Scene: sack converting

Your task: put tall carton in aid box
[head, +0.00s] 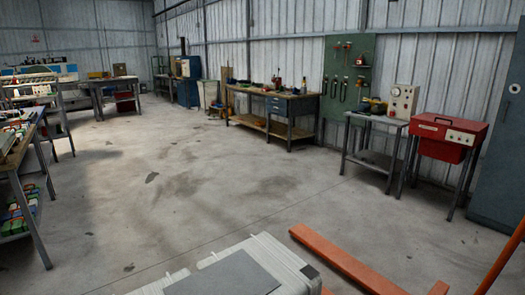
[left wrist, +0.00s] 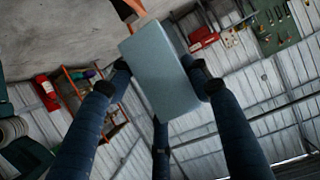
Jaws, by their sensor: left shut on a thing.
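In the left wrist view my left gripper (left wrist: 162,80) is shut on a plain grey-blue box-shaped carton (left wrist: 160,62). Its dark fingertips press on both sides of the carton, and a further finger reaches up behind its lower end. The carton is held tilted in the picture, with floor and wall far behind it. Neither the carton nor my left gripper shows in the head view. My right gripper is in neither view. I cannot make out an aid box for certain in either view.
A pale ridged object with a grey flat top (head: 228,275) is at the bottom of the head view, beside orange beams (head: 345,262). A red box on legs (head: 450,138), a small grey table (head: 375,160) and a workbench (head: 275,105) line the wall. The middle floor is clear.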

